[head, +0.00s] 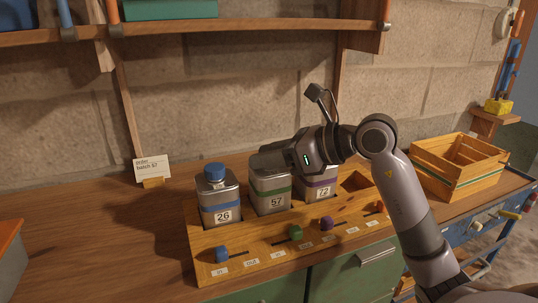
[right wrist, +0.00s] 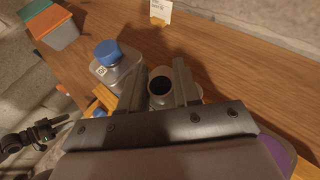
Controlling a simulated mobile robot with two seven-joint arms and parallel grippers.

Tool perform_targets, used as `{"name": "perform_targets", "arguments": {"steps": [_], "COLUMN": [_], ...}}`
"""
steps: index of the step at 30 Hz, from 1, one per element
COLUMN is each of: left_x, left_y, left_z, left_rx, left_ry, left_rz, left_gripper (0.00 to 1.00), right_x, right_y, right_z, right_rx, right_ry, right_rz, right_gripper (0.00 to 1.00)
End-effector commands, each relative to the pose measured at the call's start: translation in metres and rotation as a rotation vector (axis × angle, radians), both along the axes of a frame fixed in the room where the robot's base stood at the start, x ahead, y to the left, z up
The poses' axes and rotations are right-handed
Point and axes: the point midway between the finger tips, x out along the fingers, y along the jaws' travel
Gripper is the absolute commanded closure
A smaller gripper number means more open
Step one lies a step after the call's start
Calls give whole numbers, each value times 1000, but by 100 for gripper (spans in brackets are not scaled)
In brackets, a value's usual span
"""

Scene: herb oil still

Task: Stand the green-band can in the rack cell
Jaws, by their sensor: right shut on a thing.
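The green-band can (head: 269,201), labelled 57, stands upright in the second cell of the wooden rack (head: 245,257), between a blue-band can and a purple-band can. It sits about level with them; its base is hidden by the rack. In the right wrist view, the can's uncapped dark mouth (right wrist: 160,86) shows between the two fingers (right wrist: 157,88).
The blue-capped can (head: 221,197), labelled 26, and the purple-band can (head: 320,187), labelled 72, flank it closely. The rack's right cell (head: 355,181) is empty. A card (head: 152,168) reads batch 57. A slatted crate (head: 455,178) stands right.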

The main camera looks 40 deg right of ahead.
Motion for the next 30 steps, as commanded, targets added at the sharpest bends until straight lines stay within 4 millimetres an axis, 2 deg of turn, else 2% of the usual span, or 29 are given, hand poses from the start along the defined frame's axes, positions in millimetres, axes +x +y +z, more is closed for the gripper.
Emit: {"name": "perform_targets", "arguments": {"steps": [20, 21, 24, 30], "left_x": [0, 0, 0, 0], "left_y": [-1, -1, -1, -1], "left_z": [-5, -5, -5, -5], "left_rx": [-3, -4, -5, -5], "left_ry": [2, 2, 2, 2], "left_rz": [4, 4, 5, 5], "left_gripper": [57, 57, 57, 57], "right_x": [0, 0, 0, 0], "right_y": [0, 0, 0, 0], "right_z": [-1, -1, -1, -2], "right_rx": [1, 1, 1, 0], "right_ry": [-5, -5, -5, -2], "right_rz": [0, 0, 0, -1], "right_gripper": [100, 65, 38, 38]}}
